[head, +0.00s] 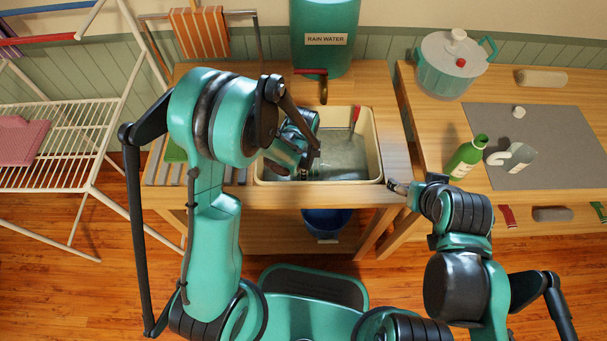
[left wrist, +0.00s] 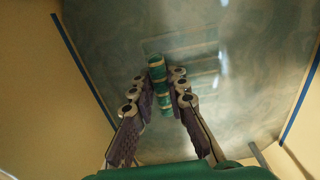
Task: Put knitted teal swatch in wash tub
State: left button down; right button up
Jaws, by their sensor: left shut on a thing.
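The wash tub (head: 373,140) is a cream-rimmed basin set in the wooden counter, with greyish water in it. My left gripper (head: 303,165) reaches down into the tub, partly hidden by its own arm. In the left wrist view its fingers (left wrist: 159,80) are shut on a teal piece with pale stripes (left wrist: 157,68), which I take for the knitted teal swatch. The swatch is over the water; I cannot tell whether it touches it. The tub's wall (left wrist: 35,100) shows at the left there. My right gripper (head: 398,187) is just right of the tub's front corner; its opening is unclear.
A teal rain water tank (head: 325,20) with a tap stands behind the tub. A white drying rack (head: 65,150) holding a pink cloth (head: 20,140) is at left. A blue bucket (head: 326,222) sits below.

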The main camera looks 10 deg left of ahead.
pick_arm(q)
jog(key=shift+f, duration=0.4)
jog(key=c, duration=1.5)
grip_release()
notch_tip(320, 180, up, 11)
jog(key=p, duration=0.5)
jog(key=s+a+r+n+t, duration=0.3)
jog(key=s+r+n, duration=0.3)
jog(key=r+n, duration=0.2)
jog(key=s+a+r+n+t, duration=0.4)
jog(key=r+n, duration=0.3)
jog(key=r, duration=0.2)
jog(key=shift+s+a+n, duration=0.4)
jog(key=shift+s+a, duration=0.25)
jog(key=shift+s, duration=0.25)
